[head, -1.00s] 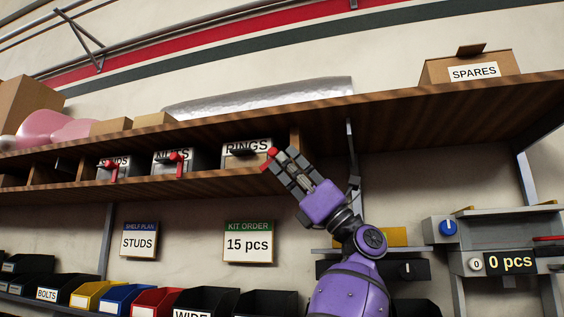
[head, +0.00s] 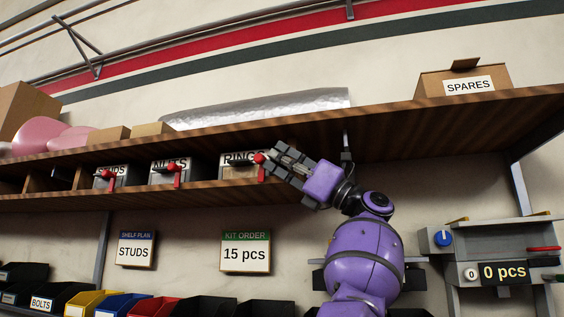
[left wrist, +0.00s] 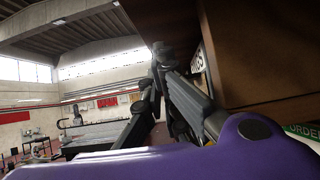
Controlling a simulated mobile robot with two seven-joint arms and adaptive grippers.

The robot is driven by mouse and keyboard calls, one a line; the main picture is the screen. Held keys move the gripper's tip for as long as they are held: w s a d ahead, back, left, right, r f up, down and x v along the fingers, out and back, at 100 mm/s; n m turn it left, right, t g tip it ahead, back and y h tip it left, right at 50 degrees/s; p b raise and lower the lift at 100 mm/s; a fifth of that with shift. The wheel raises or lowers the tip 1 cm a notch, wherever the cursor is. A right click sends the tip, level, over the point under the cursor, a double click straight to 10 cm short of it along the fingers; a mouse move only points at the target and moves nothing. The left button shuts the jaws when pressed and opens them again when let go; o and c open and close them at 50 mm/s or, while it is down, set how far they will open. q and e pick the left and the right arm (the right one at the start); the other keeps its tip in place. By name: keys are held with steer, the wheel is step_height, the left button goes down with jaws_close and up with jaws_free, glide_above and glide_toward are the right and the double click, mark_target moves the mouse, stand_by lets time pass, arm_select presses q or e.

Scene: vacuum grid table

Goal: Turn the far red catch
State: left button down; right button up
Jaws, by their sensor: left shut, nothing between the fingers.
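Three drawers sit under the upper shelf, labelled STUDS, NUTS and RINGS. Each has a red catch: the STUDS catch (head: 108,175), the NUTS catch (head: 173,170) and the RINGS catch (head: 261,160). The RINGS catch has its round knob at the top and its lever pointing down. My left gripper (head: 274,164) is shut and empty, its fingertips close at the right of the RINGS catch. I cannot tell whether they touch. In the left wrist view the shut fingers (left wrist: 165,75) point along the drawer front, beside the RINGS label (left wrist: 198,61). The catch is hidden there.
The wooden shelf (head: 400,112) overhangs the drawers, with a SPARES box (head: 466,84) on top. Small bins (head: 140,305) line the bottom left. A counter unit (head: 490,265) stands at the right. The wall between shelf and bins is open apart from two signs.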

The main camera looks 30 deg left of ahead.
arm_select(q)
steer(key=shift+s+a+r+h, duration=0.15)
steer(key=shift+s+r+h, duration=0.1)
steer(key=shift+r+h, duration=0.35)
arm_select(e)
steer(key=shift+s+d, duration=0.1)
steer(key=shift+d, duration=0.1)
arm_select(q)
steer(key=shift+a+r, duration=0.1)
steer(key=shift+a, duration=0.1)
arm_select(e)
steer(key=shift+w+d, duration=0.1)
steer(key=shift+w, duration=0.1)
